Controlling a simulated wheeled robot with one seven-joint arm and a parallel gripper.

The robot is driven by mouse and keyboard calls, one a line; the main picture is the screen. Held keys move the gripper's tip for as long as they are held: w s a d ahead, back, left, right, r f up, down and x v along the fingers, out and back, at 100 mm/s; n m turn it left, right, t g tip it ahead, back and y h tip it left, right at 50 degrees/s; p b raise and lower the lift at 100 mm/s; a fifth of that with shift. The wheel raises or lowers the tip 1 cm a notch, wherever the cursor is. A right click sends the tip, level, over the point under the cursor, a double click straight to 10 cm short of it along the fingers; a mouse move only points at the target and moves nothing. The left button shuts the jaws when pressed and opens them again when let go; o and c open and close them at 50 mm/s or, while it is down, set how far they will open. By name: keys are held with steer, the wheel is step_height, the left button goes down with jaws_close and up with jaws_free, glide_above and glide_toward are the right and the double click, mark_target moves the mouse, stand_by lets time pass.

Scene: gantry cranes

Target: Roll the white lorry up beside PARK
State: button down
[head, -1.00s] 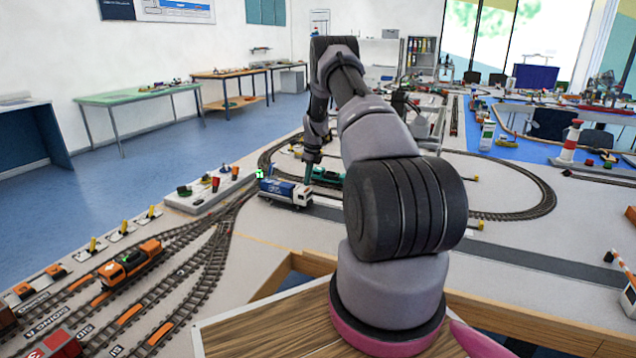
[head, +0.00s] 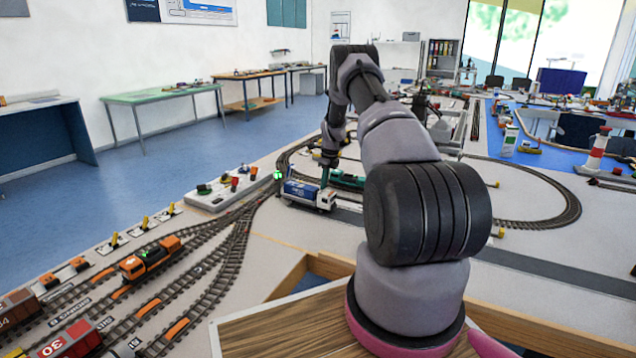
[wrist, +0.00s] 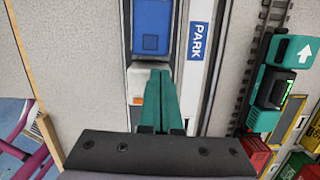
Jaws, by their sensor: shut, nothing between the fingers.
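The white lorry (head: 326,199) has a white cab and a blue load body (head: 301,190). It stands upright on the grey road strip of the layout. In the wrist view the blue body (wrist: 152,22) is at top centre, and the cab (wrist: 136,82) shows below it, partly hidden by my fingers. The blue PARK sign (wrist: 197,40) lies flat just right of the blue body, alongside it with a small gap. My gripper (wrist: 159,75) is shut and empty, its green fingers at the cab. Whether they touch it I cannot tell. In the head view my gripper (head: 325,178) is at the lorry's cab end.
A green locomotive (head: 347,180) stands on the track behind the lorry; in the wrist view a dark green locomotive (wrist: 270,85) is right of PARK. A control panel (head: 215,196) is left of the lorry. Sidings with an orange locomotive (head: 150,257) fill the lower left.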

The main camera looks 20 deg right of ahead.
mark_target(333, 194)
steer(key=s, duration=0.1)
steer(key=s+d, duration=0.1)
steer(key=s, duration=0.1)
steer(key=s+d+f, duration=0.1)
steer(key=s, duration=0.1)
steer(key=shift+d, duration=0.25)
steer(key=shift+r, duration=0.1)
steer(key=shift+w+d+r, duration=0.1)
steer(key=shift+w+r, duration=0.05)
steer(key=shift+r, duration=0.8)
step_height(333, 194, up, 10)
steer(key=s+d, duration=0.1)
steer(key=shift+s, duration=0.2)
